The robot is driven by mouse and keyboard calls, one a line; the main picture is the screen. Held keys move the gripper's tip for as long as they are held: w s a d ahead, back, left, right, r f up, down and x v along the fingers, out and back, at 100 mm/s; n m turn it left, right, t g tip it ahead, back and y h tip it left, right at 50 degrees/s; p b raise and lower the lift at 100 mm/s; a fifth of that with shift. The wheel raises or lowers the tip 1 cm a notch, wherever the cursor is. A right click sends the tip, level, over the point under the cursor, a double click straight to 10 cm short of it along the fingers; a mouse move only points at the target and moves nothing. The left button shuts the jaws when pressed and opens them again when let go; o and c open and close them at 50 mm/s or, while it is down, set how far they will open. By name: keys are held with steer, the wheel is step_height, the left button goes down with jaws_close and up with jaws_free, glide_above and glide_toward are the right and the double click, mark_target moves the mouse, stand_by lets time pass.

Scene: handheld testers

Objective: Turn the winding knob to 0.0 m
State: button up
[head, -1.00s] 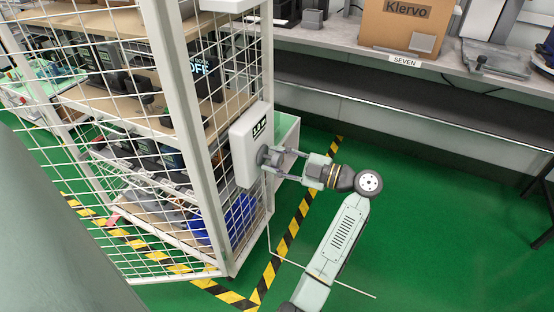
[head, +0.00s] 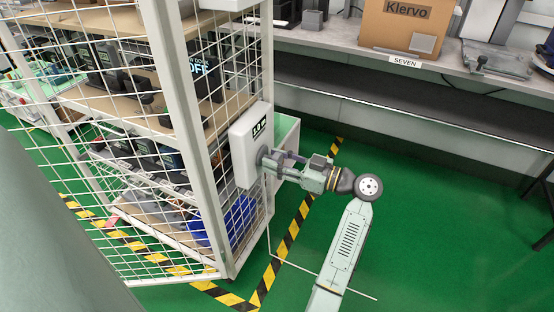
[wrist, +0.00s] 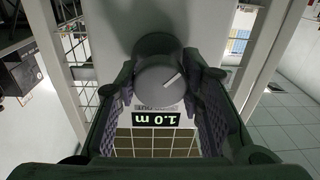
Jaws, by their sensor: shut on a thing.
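The winding knob (wrist: 155,84) is a round grey dial with a white pointer line toward the upper right in the wrist view. It sits on a white box (head: 243,170) fixed to the cage's front post. The box's display (wrist: 157,118) reads 1.0 m; it also shows small in the head view (head: 259,127). My gripper (head: 272,160) is shut on the knob, one finger on each side in the wrist view (wrist: 162,88). In the head view its fingers hide most of the knob.
A white mesh cage with shelves (head: 140,125) of devices stands left of my gripper. A grey bench (head: 335,37) with a cardboard box (head: 395,25) runs along the back. The green floor (head: 430,220) on the right is clear; striped tape (head: 290,240) crosses it near the cage.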

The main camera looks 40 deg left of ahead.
steer(key=m+p, duration=0.1)
steer(key=m, duration=0.2)
steer(key=shift+m, duration=0.4)
steer(key=m+p, duration=0.2)
steer(key=m, duration=0.1)
steer(key=shift+r+m+t+p, duration=0.15)
steer(key=shift+m+t+p, duration=0.15)
steer(key=shift+m, duration=0.1)
steer(key=m+p, duration=0.5)
steer(key=m, duration=0.1)
steer(key=shift+m+y, duration=0.3)
steer(key=shift+m, duration=0.1)
steer(key=m+p, duration=0.7)
steer(key=shift+r+t+p, duration=0.1)
steer(key=shift+t+p, duration=0.25)
steer(key=shift+t, duration=0.05)
steer(key=m+p, duration=0.4)
steer(key=shift+m, duration=0.4)
steer(key=shift+f+m+p, duration=0.2)
steer(key=shift+m+p, duration=0.85)
steer(key=shift+m, duration=0.05)
steer(key=shift+f, duration=0.1)
steer(key=o, duration=1.2)
